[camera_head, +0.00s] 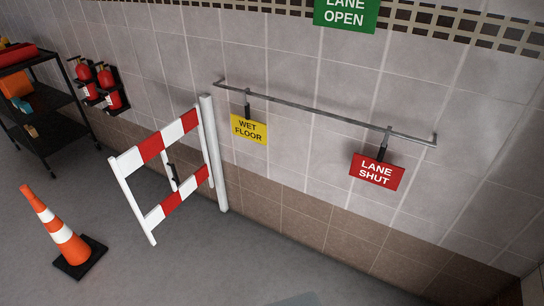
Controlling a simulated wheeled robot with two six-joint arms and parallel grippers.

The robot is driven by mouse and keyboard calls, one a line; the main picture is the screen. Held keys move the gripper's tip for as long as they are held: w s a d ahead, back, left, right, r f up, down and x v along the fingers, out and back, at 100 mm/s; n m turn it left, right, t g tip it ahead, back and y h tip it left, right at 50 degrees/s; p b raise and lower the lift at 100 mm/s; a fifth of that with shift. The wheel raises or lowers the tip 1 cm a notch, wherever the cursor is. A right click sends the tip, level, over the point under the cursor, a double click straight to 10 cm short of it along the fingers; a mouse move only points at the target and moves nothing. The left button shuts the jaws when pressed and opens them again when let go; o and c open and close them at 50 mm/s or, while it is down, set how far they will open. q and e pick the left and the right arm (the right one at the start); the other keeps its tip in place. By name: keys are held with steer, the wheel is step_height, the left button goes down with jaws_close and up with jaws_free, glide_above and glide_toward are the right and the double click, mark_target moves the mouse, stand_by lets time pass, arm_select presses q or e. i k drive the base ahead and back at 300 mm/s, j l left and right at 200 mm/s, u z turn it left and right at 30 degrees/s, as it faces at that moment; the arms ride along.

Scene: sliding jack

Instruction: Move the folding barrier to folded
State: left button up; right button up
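The folding barrier (168,138) is a white frame with red and white striped rails, left of centre in the head view. It hangs from a white post (213,155) against the tiled wall and stands swung out from the wall into the room. A black handle (172,175) sits on a white upright in the middle of the barrier. Neither of my grippers shows in this view.
An orange cone (61,236) stands on the floor left of the barrier. A black shelf (48,117) and red extinguishers (97,84) are at the far left. A wall rail (320,112) carries yellow (249,129) and red (377,172) signs. Floor below the barrier is clear.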

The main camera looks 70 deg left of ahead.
mark_target(122, 165)
steer(key=u, duration=3.35)
steer(key=i+j, duration=0.1)
steer(key=i, duration=0.45)
steer(key=i+j+z, duration=0.1)
steer(key=i, duration=0.45)
